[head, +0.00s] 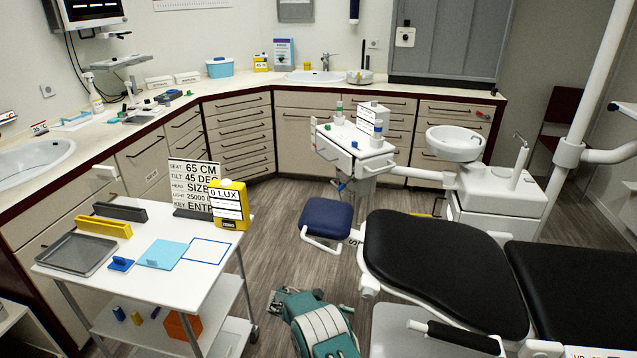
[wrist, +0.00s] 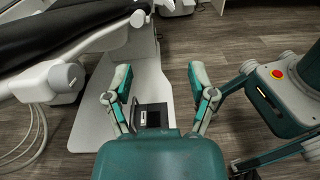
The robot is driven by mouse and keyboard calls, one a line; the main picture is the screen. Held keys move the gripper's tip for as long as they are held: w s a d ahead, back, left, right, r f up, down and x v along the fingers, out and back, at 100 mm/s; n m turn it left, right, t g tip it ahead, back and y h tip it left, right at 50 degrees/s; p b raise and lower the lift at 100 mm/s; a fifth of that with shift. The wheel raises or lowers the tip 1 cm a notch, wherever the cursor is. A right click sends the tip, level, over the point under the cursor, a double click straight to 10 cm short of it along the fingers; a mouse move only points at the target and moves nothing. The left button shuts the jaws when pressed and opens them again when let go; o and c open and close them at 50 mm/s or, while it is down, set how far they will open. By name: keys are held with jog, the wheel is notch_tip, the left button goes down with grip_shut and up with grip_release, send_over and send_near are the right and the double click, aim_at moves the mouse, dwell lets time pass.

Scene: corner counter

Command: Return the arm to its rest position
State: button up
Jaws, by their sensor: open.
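My gripper (wrist: 160,78) shows in the wrist view with its two green-tipped fingers spread wide apart. Nothing is between them; the floor and a pale base plate (wrist: 92,128) of the dental chair lie beyond. In the head view, a teal and white part of my own body shows low at the bottom centre, between the trolley and the chair. I cannot make out the fingers clearly there. Another teal part of my body, with a red button, shows at the right of the wrist view.
A white trolley (head: 215,278) with a grey tray (head: 75,255), blue mats and a yellow box (head: 230,205) stands at left. The black dental chair (head: 440,265) is close at right. A blue stool (head: 326,217) stands behind. Wooden floor (head: 270,235) between them is partly clear.

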jog(key=s+d+r+m+y, duration=0.2)
jog(key=r+y, duration=0.1)
jog(key=r, duration=0.6)
jog(key=s+d+r+m+t+y, duration=0.1)
jog(key=s+d+r+m+y, duration=0.15)
jog(key=r, duration=0.65)
jog(key=s+d+r+m+y, duration=0.15)
jog(key=r+y, duration=0.25)
jog(key=r, duration=0.6)
jog(key=s+d+r+m+t+y, duration=0.35)
jog(key=s+r, duration=0.45)
jog(key=s, duration=0.4)
jog(key=s+a+m+t+y, duration=0.2)
jog(key=s+m+t, duration=0.3)
jog(key=s, duration=0.8)
jog(key=shift+s+r+y, duration=0.15)
jog(key=shift+s+y, duration=0.1)
jog(key=shift+y, duration=0.55)
